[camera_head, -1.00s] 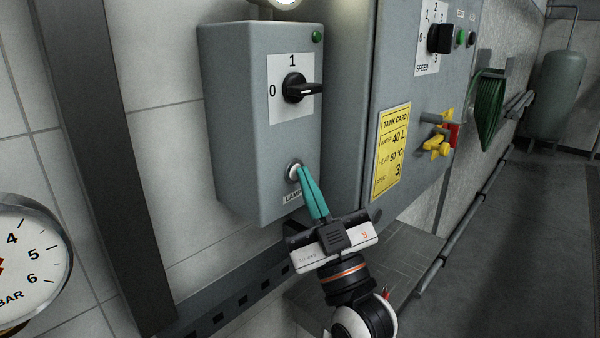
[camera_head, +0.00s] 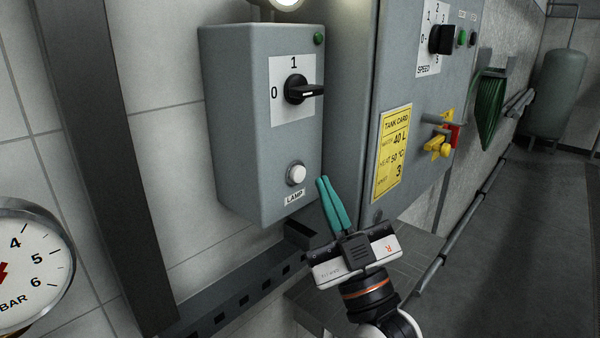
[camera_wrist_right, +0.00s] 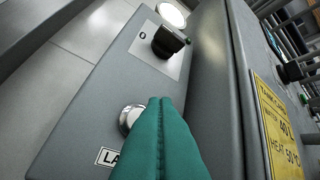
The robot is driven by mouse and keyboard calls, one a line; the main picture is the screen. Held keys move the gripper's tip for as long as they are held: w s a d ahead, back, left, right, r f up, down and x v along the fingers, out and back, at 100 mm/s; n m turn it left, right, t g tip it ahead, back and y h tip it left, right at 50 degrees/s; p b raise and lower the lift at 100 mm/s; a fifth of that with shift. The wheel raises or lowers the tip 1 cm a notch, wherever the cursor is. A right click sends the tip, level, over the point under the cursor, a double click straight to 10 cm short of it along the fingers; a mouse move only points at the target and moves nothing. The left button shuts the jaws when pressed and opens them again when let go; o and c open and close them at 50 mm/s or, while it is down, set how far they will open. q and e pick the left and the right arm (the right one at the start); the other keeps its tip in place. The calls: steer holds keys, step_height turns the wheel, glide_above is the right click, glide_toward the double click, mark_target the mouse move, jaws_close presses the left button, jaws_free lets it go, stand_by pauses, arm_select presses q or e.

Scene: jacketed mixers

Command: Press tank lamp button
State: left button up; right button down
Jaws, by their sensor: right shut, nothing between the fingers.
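The white round lamp button (camera_head: 296,173) sits in a metal ring low on the front of a grey switch box (camera_head: 240,120), above a label reading LAMP (camera_head: 295,197). My right gripper (camera_head: 325,181) has its teal fingers together and empty. Its tips are to the right of the button and apart from it in the head view. In the right wrist view the fingers (camera_wrist_right: 160,102) cover part of the button (camera_wrist_right: 129,118) and its label. A lit round lamp (camera_wrist_right: 171,14) shows above the box in that view. My left gripper is not in view.
A black rotary switch (camera_head: 299,90) marked 0 and 1 juts out above the button. A larger grey cabinet (camera_head: 350,100) with a yellow tank card (camera_head: 391,152) stands close on the right. A pressure gauge (camera_head: 30,265) is at lower left.

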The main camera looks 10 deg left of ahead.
steer(key=shift+s+d, duration=0.55)
steer(key=shift+d, duration=0.15)
steer(key=shift+s+d, duration=0.5)
steer(key=shift+d, duration=0.2)
